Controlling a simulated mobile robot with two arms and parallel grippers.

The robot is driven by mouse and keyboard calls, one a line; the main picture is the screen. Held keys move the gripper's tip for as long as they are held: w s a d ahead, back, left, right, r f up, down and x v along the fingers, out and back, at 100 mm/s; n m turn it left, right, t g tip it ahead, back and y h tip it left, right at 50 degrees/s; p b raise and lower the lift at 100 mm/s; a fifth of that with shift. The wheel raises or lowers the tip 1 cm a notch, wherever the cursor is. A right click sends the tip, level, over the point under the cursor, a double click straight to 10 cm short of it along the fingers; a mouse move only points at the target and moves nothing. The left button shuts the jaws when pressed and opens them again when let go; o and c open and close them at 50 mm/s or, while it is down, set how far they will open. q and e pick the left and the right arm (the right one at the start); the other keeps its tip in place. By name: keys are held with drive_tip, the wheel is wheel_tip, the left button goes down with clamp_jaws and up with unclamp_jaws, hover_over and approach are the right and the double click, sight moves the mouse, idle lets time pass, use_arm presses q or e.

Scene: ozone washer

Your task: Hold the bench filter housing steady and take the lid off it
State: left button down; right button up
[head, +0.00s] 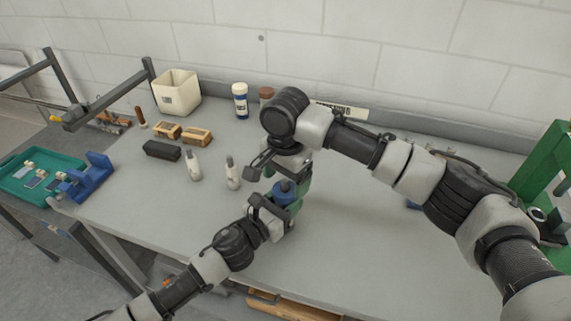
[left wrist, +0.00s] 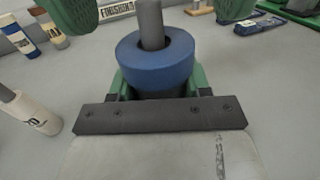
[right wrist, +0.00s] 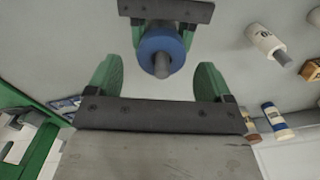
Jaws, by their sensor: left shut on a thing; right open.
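The filter housing stands upright on the grey bench. Its blue ring-shaped lid (head: 285,189) has a grey stem in the middle. In the left wrist view the lid (left wrist: 155,68) hides most of the dark body below it. My left gripper (head: 284,208) is shut on the housing body under the lid, with its green fingers on either side. My right gripper (head: 284,177) is open above the lid. In the right wrist view its green fingers (right wrist: 157,80) are spread wide, apart from the lid (right wrist: 153,39), with the grey stem (right wrist: 162,65) between them.
Two white bottles (head: 193,167) stand just left of the housing. Farther left are a black block (head: 162,150), tan brushes (head: 196,136) and a cream bin (head: 177,92). A blue-labelled jar (head: 240,101) stands at the back. A green frame (head: 540,170) is at the right.

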drive_tip(key=shift+f, duration=1.65)
drive_tip(key=c, duration=0.9)
drive_tip(key=n, duration=0.6)
drive_tip(key=shift+n, duration=0.4)
drive_tip(key=shift+c, duration=0.3)
drive_tip(key=shift+d, duration=0.1)
